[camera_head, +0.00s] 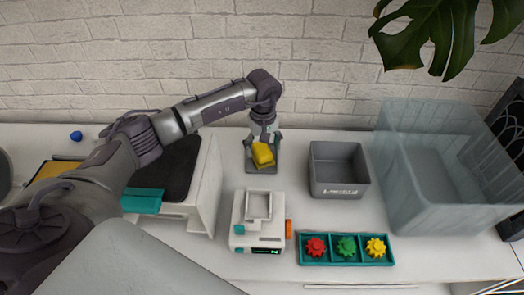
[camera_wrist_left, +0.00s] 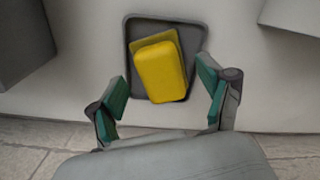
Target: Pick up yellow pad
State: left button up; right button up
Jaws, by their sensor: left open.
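The yellow pad (camera_head: 263,154) rests in a small dark grey tray (camera_head: 262,170) near the back wall. In the left wrist view the pad (camera_wrist_left: 161,72) lies tilted in the tray (camera_wrist_left: 133,32), with a thinner yellow layer showing under its top edge. My left gripper (camera_head: 264,137) is above the back of the tray. Its two green-padded fingers (camera_wrist_left: 165,95) are apart, one on each side of the pad's near end, and do not visibly touch it. My right gripper is not in view.
A grey open bin (camera_head: 339,188) and a large clear box (camera_head: 440,180) stand to the right. A white device (camera_head: 257,222) is in front of the tray. A teal tray (camera_head: 346,262) holds red, green and yellow gears. A white machine (camera_head: 203,190) stands left, under my arm.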

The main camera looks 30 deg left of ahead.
pick_arm(q)
notch_tip(320, 180, down, 2)
jog(key=shift+w+f, duration=0.1)
jog(key=c, duration=1.3)
jog(key=shift+r, duration=0.75)
jog(key=shift+c, duration=0.2)
notch_tip(320, 180, up, 3)
jog(key=shift+f+b, duration=0.1)
jog(key=shift+b, duration=0.55)
jog(key=s+d+r+b, duration=0.2)
jog(key=d+r, duration=0.5)
jog(key=d, duration=0.4)
jog(key=shift+s, duration=0.65)
jog(key=shift+d, duration=0.1)
